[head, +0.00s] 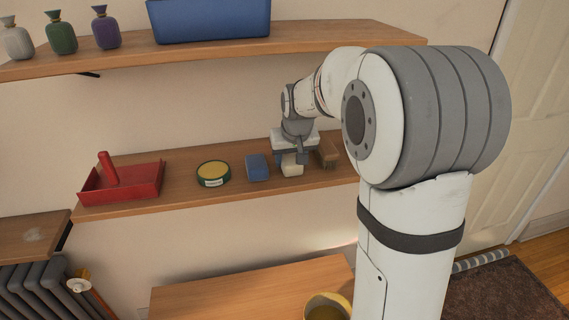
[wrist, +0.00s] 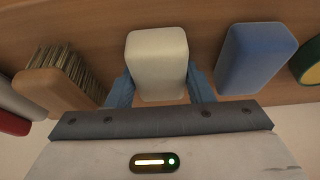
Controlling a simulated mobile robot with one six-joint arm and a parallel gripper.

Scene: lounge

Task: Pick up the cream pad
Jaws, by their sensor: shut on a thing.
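The cream pad (wrist: 158,62) is a small rounded block between the two blue fingers of my gripper (wrist: 160,88) in the wrist view. In the head view the cream pad (head: 292,169) shows below my gripper (head: 291,158), at the lower wooden shelf (head: 225,196). My gripper is shut on the pad, with a finger against each side. I cannot tell whether the pad still touches the shelf. The far faces of the pad are hidden.
A blue block (head: 257,167) stands close to the left of the pad, with a green-rimmed yellow tin (head: 213,173) beyond. A wooden brush (head: 327,153) is close on the right. A red dustpan-like tray (head: 122,184) lies farther left. The upper shelf (head: 330,42) hangs above.

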